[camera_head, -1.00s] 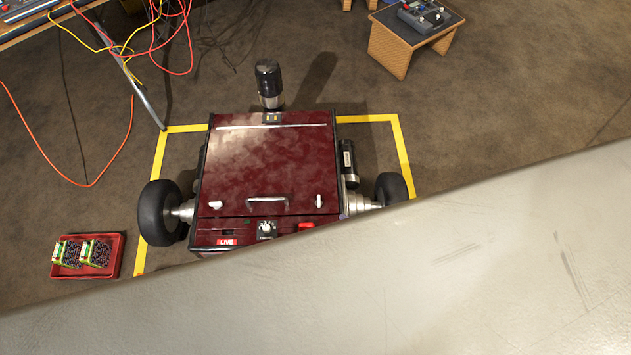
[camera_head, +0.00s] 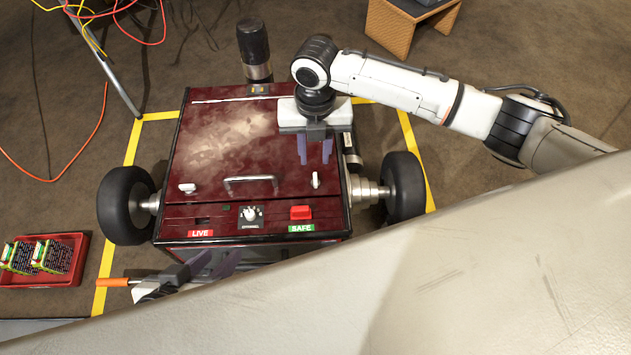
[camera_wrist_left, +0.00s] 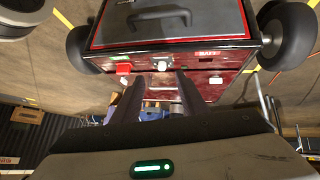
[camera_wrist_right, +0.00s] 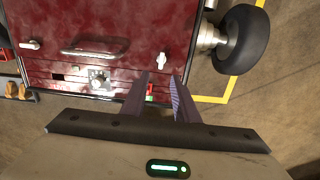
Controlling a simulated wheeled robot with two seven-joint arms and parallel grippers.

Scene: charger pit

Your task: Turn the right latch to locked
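The right latch (camera_head: 315,180) is a small white knob near the front right of the dark red lid (camera_head: 225,150). Its long side runs front to back. The left latch (camera_head: 187,188) lies crosswise. My right gripper (camera_head: 316,160) hangs over the lid's right side, behind the right latch, with its fingers apart and empty. In the right wrist view the right latch (camera_wrist_right: 162,61) shows just beyond and between the fingertips, apart from them. My left gripper (camera_head: 212,262) is low in front of the box, partly hidden by my own pale body; its fingers are open and empty in the left wrist view (camera_wrist_left: 156,85).
A metal lid handle (camera_head: 250,180) sits between the latches. The front panel carries a dial (camera_head: 251,214) and a red switch (camera_head: 301,212). A black cylinder (camera_head: 254,48) stands behind the lid. A red tray (camera_head: 68,278) with circuit boards lies left. An orange-handled tool (camera_head: 112,282) is near my left gripper.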

